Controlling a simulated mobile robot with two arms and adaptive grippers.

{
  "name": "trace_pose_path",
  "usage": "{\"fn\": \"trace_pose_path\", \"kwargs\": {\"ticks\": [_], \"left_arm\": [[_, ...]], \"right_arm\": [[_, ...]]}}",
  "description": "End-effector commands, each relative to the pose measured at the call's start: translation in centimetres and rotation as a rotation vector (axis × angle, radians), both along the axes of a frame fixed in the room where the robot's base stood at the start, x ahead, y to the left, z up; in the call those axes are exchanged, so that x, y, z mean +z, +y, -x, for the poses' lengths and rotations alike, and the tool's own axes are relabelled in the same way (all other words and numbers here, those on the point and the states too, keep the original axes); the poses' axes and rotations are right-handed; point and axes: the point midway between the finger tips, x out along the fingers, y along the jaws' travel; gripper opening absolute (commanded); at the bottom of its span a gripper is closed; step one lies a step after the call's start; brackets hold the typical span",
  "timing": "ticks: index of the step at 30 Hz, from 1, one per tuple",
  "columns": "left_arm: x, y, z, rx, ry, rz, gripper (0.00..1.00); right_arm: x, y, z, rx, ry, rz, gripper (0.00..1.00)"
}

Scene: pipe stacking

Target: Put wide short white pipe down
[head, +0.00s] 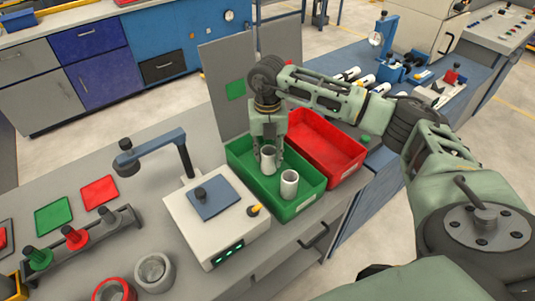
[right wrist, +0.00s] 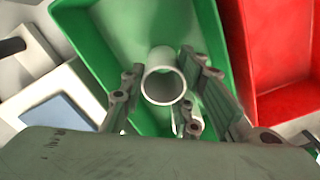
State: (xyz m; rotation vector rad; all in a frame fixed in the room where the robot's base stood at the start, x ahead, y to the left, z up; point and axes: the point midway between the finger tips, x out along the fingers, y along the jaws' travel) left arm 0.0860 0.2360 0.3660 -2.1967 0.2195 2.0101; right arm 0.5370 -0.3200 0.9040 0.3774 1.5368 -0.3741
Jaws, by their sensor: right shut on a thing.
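My right gripper (head: 267,153) reaches down into the green bin (head: 304,205), its fingers shut on a white pipe (head: 268,163) held upright. In the right wrist view the held pipe (right wrist: 164,84) shows its open round end between the fingers, over the green floor of the bin (right wrist: 88,45). A second white pipe (head: 289,184) stands upright in the bin, nearer the front and a little to the right of the held one. Whether the held pipe touches the bin floor, I cannot tell. My left gripper is not in view.
A red bin (head: 343,167) stands against the right side of the green bin and looks empty. A white scale-like device (head: 215,218) with a grey-blue plate stands to the left. A grey upright panel (head: 222,90) rises behind. Ring-shaped parts (head: 155,272) lie at front left.

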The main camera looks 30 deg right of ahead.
Motion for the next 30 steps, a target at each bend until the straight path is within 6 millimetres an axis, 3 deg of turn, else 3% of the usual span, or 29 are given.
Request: {"fn": "trace_pose_path", "kwargs": {"ticks": [5, 17, 18, 24, 30], "left_arm": [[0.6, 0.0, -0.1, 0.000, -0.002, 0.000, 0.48], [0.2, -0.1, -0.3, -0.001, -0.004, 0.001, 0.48], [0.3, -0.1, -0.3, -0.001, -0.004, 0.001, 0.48], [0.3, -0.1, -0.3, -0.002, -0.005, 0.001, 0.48], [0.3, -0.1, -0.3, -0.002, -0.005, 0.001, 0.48]], "right_arm": [[-1.8, 0.0, 0.0, 0.000, 0.001, 0.000, 0.01], [-2.5, 0.0, 0.0, 0.001, 0.000, -0.001, 0.01], [-2.3, 0.0, 0.0, 0.001, -0.001, 0.000, 0.32], [-2.3, 0.0, 0.0, 0.001, 0.000, 0.000, 0.48], [-2.3, 0.0, 0.0, 0.001, 0.000, -0.001, 0.48]]}}
